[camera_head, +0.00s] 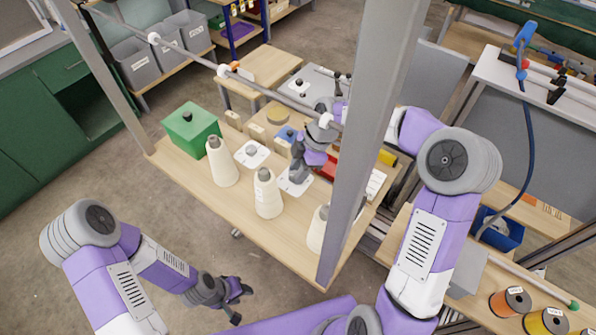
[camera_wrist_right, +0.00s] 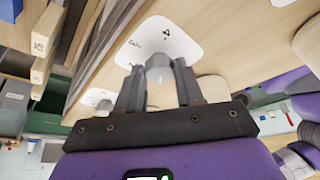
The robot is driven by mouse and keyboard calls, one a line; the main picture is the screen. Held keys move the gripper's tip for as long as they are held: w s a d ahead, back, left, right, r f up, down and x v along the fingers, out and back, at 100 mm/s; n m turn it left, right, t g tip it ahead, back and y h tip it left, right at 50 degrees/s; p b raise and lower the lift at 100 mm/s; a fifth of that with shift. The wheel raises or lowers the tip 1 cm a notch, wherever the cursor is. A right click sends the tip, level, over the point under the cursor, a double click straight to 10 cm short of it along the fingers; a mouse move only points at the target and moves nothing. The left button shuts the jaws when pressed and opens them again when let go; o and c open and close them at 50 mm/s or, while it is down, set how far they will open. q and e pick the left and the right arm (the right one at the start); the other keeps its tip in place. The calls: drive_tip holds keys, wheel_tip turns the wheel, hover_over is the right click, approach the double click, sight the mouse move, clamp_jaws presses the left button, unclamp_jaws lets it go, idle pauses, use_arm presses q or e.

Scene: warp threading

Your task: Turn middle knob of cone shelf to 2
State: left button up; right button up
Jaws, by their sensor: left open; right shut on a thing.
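The cone shelf (camera_head: 222,208) is a wooden board bearing white thread cones, with white dial plates behind them. In the head view my right gripper (camera_head: 297,174) reaches down onto the middle dial plate (camera_head: 290,189), behind the middle cone (camera_head: 268,193), and hides the middle knob there. In the right wrist view the right gripper (camera_wrist_right: 158,82) is shut on the pale grey middle knob (camera_wrist_right: 158,68), a finger on each side. The white plate (camera_wrist_right: 165,37) carries small dark marks too small to read. My left gripper (camera_head: 232,300) is open and empty, low in front of the shelf.
A grey upright post (camera_head: 358,130) hides part of the right cone (camera_head: 317,229). The left cone (camera_head: 222,162) stands beside a green box (camera_head: 190,131) and the left knob (camera_head: 250,151). A rail (camera_head: 190,55) with white rings crosses above.

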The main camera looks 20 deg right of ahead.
drive_tip(key=m+t+b, duration=0.1)
drive_tip(key=m, duration=0.1)
drive_tip(key=m+t+b, duration=0.1)
drive_tip(key=m, duration=0.1)
drive_tip(key=m+h+b, duration=0.1)
drive_tip(key=m, duration=0.2)
drive_tip(key=shift+s+a+t+b, duration=0.15)
drive_tip(key=shift+s+t+b, duration=0.2)
drive_tip(key=shift+t+b, duration=0.05)
drive_tip(key=m+t+b, duration=0.1)
drive_tip(key=m+b, duration=0.1)
drive_tip(key=m, duration=0.1)
drive_tip(key=shift+s+a+m+h, duration=0.1)
drive_tip(key=shift+m+h, duration=0.3)
drive_tip(key=shift+a+m+h+b, duration=0.15)
drive_tip(key=shift+m+h+b, duration=0.55)
drive_tip(key=shift+m, duration=0.8)
drive_tip(key=shift+t, duration=0.3)
drive_tip(key=o, duration=1)
drive_tip(key=shift+s, duration=0.1)
drive_tip(key=shift+o, duration=0.2)
drive_tip(key=p+v, duration=0.1)
drive_tip(key=v, duration=0.6)
drive_tip(key=shift+r, duration=0.35)
drive_tip(key=shift+p, duration=0.3)
